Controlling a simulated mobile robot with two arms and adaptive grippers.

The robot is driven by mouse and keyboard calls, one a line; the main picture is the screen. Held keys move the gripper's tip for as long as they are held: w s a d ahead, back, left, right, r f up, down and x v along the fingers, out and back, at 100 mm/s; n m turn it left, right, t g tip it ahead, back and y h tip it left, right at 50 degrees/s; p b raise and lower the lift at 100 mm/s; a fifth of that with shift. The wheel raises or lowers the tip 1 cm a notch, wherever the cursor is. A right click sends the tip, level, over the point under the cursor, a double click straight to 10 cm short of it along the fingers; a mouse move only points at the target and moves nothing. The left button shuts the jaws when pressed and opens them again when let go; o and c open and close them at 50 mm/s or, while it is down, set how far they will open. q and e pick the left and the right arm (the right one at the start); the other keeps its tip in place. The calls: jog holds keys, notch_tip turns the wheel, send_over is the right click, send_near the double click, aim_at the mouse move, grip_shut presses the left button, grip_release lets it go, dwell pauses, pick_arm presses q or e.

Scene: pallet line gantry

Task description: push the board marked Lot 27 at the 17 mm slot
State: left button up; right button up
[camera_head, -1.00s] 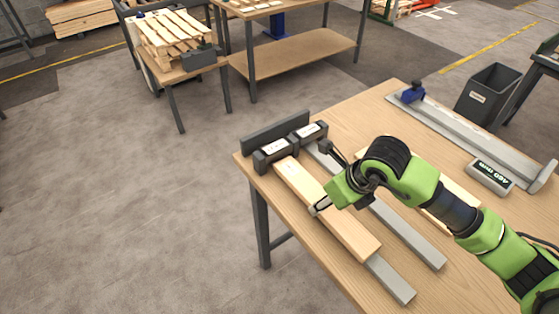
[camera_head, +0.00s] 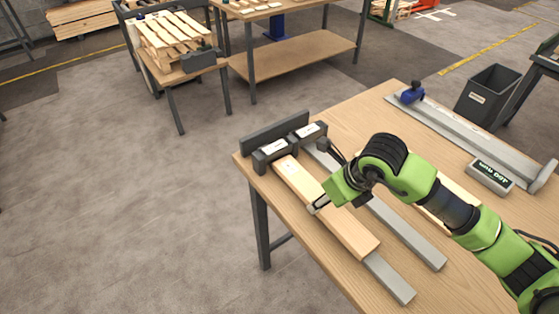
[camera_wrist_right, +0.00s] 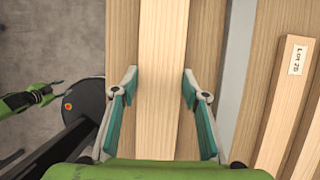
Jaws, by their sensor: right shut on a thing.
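A long pale board (camera_head: 345,228) lies along the left metal rail (camera_head: 390,279), its far end up against the left dark gauge block (camera_head: 270,154). A second gauge block (camera_head: 308,134) stands beside it at the end of another rail. The labels on both blocks are too small to read. My right gripper (camera_head: 318,206) is shut on the pale board about midway along it. In the right wrist view, its fingers (camera_wrist_right: 161,76) sit on either side of the board (camera_wrist_right: 163,35). I see no readable lot label on this board. My left gripper is at the left edge there, small and unclear.
A board labelled Lot 25 (camera_wrist_right: 285,95) lies to the right in the right wrist view. On the table (camera_head: 352,113) are a long metal fence with a blue stop (camera_head: 412,94) and a display box (camera_head: 489,178). A dark bin (camera_head: 487,93) stands beyond the table.

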aim_at(332, 211)
jog(key=shift+w+a+f, duration=0.15)
jog(key=shift+w+f, duration=0.05)
jog(key=shift+f, duration=0.05)
jog(key=shift+s, duration=0.1)
jog(key=shift+s+d+f, duration=0.15)
jog(key=shift+s+d, duration=0.05)
jog(key=shift+s, duration=0.1)
jog(key=shift+s+d+b, duration=0.4)
jog(key=shift+s+d, duration=0.45)
jog(key=shift+s, duration=0.15)
jog(key=o, duration=1.4)
jog(key=shift+w, duration=0.15)
jog(key=shift+r, duration=0.2)
